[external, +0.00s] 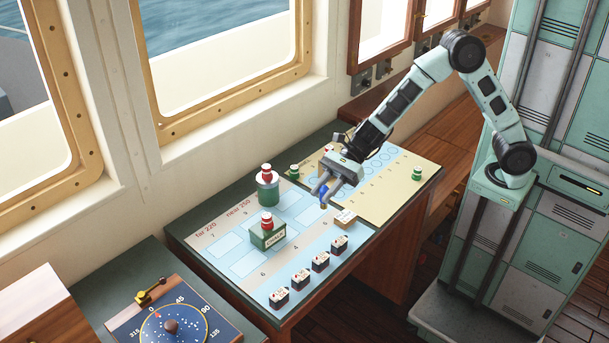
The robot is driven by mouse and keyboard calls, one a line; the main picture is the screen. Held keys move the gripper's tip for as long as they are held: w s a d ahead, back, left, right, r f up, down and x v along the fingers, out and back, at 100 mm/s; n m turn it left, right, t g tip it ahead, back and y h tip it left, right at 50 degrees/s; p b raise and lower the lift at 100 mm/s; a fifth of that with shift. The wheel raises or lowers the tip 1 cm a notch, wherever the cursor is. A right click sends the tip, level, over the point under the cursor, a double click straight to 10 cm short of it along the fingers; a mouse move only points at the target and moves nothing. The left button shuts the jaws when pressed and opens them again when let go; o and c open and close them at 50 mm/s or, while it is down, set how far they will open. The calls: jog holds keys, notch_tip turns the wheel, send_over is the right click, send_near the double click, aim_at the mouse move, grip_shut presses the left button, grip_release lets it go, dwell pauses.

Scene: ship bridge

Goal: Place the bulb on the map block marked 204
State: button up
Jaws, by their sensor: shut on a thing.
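My gripper (327,193) points down over the right part of the pale blue map board.
A tall green lamp with a red top (267,188) and a green labelled box with a red top (267,233) stand left of my gripper. A small tan block (345,217) lies just below right of it. A cream sheet (395,185) bears a small green piece (417,173).

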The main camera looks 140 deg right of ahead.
jog(key=s+a+r, duration=0.2)
jog(key=s, duration=0.6)
send_over(346, 215)
notch_tip(346, 215, down, 5)
jog(key=shift+w+f, duration=0.1)
jog(key=shift+f, duration=2.3)
jog(key=shift+f+b, duration=0.1)
jog(key=shift+b, duration=0.25)
jog(key=o, duration=0.5)
jog(key=shift+f, duration=0.1)
jog(key=o, duration=0.5)
jog(key=shift+c, duration=0.2)
jog(key=shift+r, duration=0.2)
